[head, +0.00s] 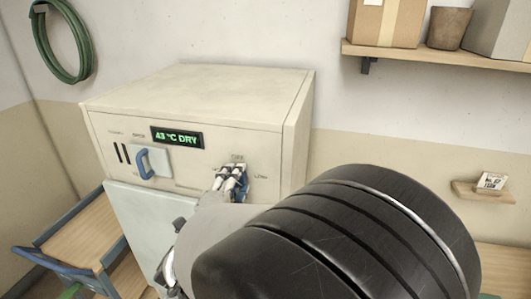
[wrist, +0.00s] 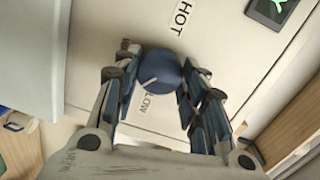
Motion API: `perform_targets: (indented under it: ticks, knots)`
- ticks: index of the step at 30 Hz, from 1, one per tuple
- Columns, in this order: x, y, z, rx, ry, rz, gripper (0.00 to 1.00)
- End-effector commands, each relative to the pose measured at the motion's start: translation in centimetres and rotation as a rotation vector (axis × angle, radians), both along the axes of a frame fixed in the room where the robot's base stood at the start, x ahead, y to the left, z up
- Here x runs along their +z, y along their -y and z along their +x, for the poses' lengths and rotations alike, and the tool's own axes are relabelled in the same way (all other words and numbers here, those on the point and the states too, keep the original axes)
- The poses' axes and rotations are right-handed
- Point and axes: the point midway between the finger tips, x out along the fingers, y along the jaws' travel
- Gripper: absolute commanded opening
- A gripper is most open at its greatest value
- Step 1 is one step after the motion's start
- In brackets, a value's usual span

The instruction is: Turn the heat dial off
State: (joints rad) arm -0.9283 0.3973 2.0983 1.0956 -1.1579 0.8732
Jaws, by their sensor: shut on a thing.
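The heat dial (wrist: 164,66) is a round blue knob with a white line, on the cream front panel of a cabinet (head: 185,84). In the wrist view, the line runs toward the knob's lower left. The HOT label (wrist: 181,19) is above the knob and the LOW label (wrist: 158,103) just below. The OFF label (head: 237,156) is above the dial in the head view; the wrist view does not show it. My gripper (head: 232,178) is at the dial, its fingers on either side of the knob and shut on it. In the head view, the fingers mostly cover the knob.
A green display (head: 177,138) reads 43 °C DRY, left of the dial. A blue handle (head: 143,163) sticks out left of my gripper. A pale door (head: 140,222) is below the panel. A wooden shelf (head: 440,56) with boxes hangs at the upper right.

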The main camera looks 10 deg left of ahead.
Motion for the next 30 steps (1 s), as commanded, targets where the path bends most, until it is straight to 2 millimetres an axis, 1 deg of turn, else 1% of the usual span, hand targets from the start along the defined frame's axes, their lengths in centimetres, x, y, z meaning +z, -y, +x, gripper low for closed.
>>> perform_targets:
  ticks: [1, 6, 30]
  knots:
    - [0.32, -0.05, 0.03, 0.0, -0.002, -0.043, 0.15]
    - [0.43, -0.07, 0.04, -0.001, -0.014, -0.203, 0.15]
    - [0.61, -0.39, 0.06, -0.001, -0.073, -0.963, 0.15]
